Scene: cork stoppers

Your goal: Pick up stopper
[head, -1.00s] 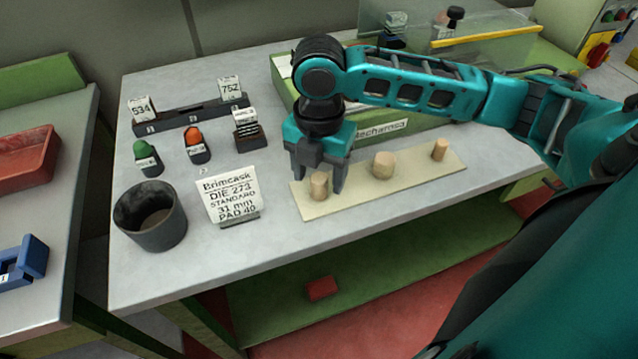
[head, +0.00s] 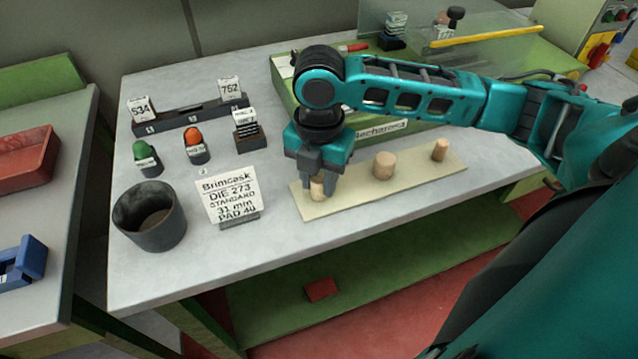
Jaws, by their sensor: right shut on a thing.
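Several cork stoppers stand on a pale board (head: 415,181) on the grey table. My right gripper (head: 317,187) points down at the board's left end and is shut on the left stopper (head: 318,193). The fingers hide part of that stopper, and I cannot tell whether its base touches the board. The wide middle stopper (head: 383,165) and the small right stopper (head: 440,150) stand upright, apart from the gripper. My left gripper is not in view.
A printed card (head: 229,197) and a dark round cup (head: 150,217) stand left of the board. Behind them are a green stamp (head: 146,155), an orange stamp (head: 195,146) and a dark slotted block (head: 248,142). A green box (head: 385,133) lies behind my gripper.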

